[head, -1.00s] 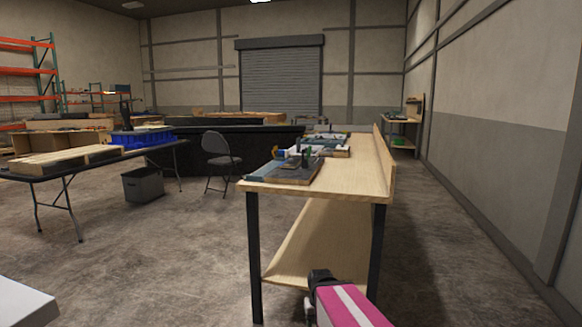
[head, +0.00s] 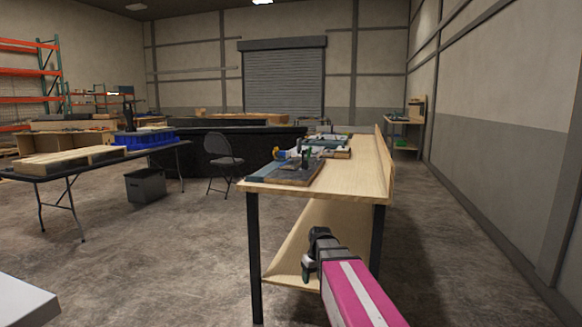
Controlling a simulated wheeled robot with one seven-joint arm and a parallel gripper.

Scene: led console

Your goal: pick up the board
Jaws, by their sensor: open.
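A flat dark board (head: 296,176), brownish with a blue-grey strip along its left side, lies on the near end of the wooden workbench (head: 350,180). Small green and yellow parts stand at its far side; their detail is too small to tell. My gripper (head: 308,266) is at the end of my pink and white arm, in front of the bench and lower in the picture than its top. It is open, small in view, and apart from the board. I see nothing between its fingers.
More panels and parts (head: 328,145) lie farther back on the bench, which has a raised right edge and a lower shelf (head: 325,240). A folding chair (head: 222,160), a grey bin (head: 146,186) and a pallet table (head: 70,165) stand left. Floor right of the bench is clear.

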